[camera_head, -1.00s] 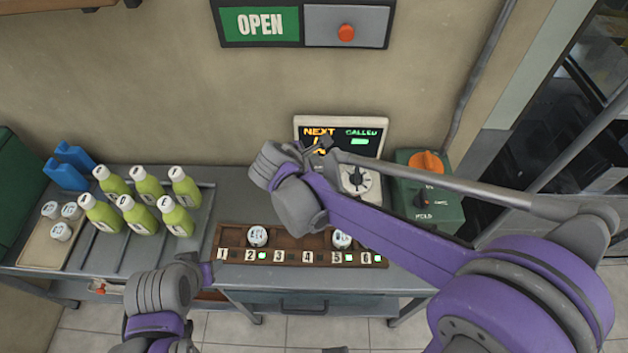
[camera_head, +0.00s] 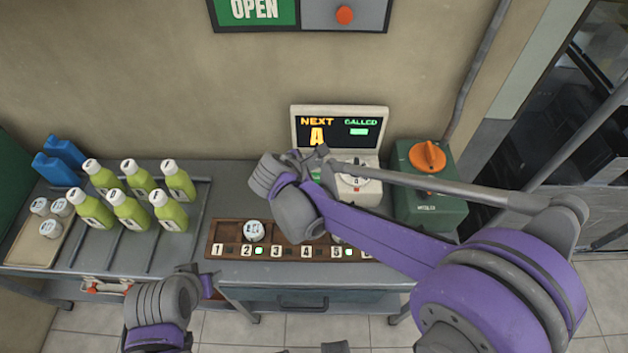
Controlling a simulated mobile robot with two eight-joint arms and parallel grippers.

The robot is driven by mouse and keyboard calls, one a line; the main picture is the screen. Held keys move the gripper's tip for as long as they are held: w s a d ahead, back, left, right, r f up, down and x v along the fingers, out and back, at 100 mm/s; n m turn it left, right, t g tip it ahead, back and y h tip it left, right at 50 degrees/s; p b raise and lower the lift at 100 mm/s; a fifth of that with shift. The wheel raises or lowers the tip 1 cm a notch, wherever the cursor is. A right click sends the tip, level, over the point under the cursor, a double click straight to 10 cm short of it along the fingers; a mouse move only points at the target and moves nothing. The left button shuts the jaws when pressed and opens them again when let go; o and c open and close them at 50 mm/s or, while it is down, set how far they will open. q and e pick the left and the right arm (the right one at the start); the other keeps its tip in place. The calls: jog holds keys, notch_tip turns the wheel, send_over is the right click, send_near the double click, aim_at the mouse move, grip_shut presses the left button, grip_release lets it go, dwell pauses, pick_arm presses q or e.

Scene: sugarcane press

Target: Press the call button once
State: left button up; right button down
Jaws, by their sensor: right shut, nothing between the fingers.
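The calling console (camera_head: 369,190) is a cream unit on the back of the counter. Its screen (camera_head: 338,130) shows NEXT with an orange A and CALLED with a green bar. A dial (camera_head: 356,182) sits on its lower panel. A small green patch (camera_head: 315,173), perhaps the call button, shows beside my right gripper, mostly hidden. My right gripper (camera_head: 322,154) is shut and empty, over the console's left side just below the screen; I cannot tell whether it touches. My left gripper (camera_head: 208,284) is low at the counter's front edge, its jaws unclear.
A numbered wooden rack (camera_head: 228,250) with a white-lidded cup (camera_head: 254,231) lies in front, partly covered by my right arm. Several green bottles (camera_head: 130,212) stand at left. A green box with an orange knob (camera_head: 428,157) is right of the console.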

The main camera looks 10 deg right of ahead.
aim_at(315, 173)
pick_arm(q)
jog(key=shift+s+f+b, duration=0.15)
jog(key=shift+f+b, duration=0.15)
jog(key=shift+f, duration=0.25)
jog(key=shift+s+f+b, duration=0.15)
jog(key=shift+f+b, duration=0.15)
jog(key=shift+f, duration=0.25)
pick_arm(e)
jog(key=shift+f, duration=1.25)
pick_arm(q)
jog(key=shift+s+f+b, duration=0.1)
jog(key=shift+f+b, duration=0.2)
jog(key=shift+f, duration=0.1)
pick_arm(e)
jog(key=shift+f, duration=0.4)
pick_arm(q)
jog(key=shift+s+f+b, duration=0.1)
jog(key=shift+f+b, duration=0.3)
pick_arm(e)
jog(key=shift+f, duration=0.5)
jog(key=shift+r, duration=0.1)
pick_arm(q)
jog(key=shift+w+r+p, duration=0.2)
jog(key=shift+r+p, duration=0.4)
jog(key=shift+r, duration=0.05)
pick_arm(e)
jog(key=shift+r, duration=0.8)
